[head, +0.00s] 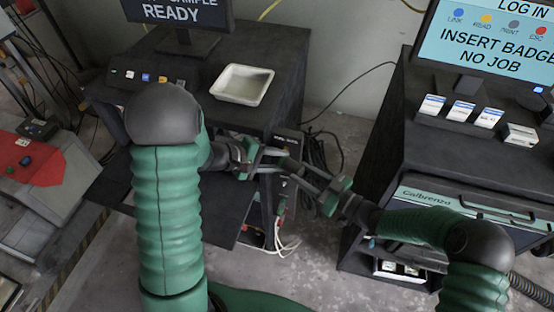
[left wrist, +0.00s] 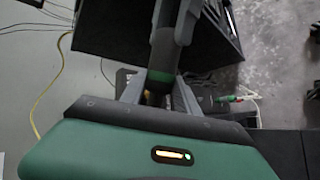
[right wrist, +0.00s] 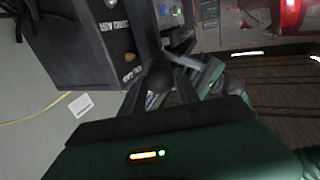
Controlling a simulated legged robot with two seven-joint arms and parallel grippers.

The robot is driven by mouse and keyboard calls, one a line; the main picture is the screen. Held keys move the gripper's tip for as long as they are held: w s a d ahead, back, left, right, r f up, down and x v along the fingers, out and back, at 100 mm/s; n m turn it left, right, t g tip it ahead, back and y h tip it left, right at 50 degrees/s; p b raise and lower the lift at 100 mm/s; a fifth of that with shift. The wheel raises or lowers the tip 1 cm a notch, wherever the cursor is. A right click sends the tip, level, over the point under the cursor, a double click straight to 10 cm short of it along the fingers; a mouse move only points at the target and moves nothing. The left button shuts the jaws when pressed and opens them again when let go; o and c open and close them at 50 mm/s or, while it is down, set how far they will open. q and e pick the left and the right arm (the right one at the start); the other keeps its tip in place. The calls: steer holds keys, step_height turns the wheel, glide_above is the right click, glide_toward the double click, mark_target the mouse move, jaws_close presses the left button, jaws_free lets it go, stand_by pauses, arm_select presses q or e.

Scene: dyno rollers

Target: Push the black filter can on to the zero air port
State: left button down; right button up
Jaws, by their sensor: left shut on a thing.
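The black filter can (head: 290,165) is a small dark shape between my two grippers in the head view, in front of the left cabinet's right side. My left gripper (head: 274,161) is shut on it. In the left wrist view a dark body with a green band (left wrist: 162,60) shows between the fingers. My right gripper (head: 306,173) faces it from the right with its fingers apart. In the right wrist view a dark rounded end (right wrist: 158,78) shows between these fingers; I cannot tell whether they touch it. I cannot make out the zero air port.
The left dark cabinet (head: 285,62) carries a white tray (head: 243,84) and a screen (head: 180,10). The right cabinet (head: 400,170) carries a screen (head: 490,45) and several small boxes. Cables hang between the cabinets close to my grippers. Floor shows in the gap below.

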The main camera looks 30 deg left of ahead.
jaws_close()
arm_select(q)
steer(key=c, duration=0.8)
jaws_free()
steer(key=v, duration=0.8)
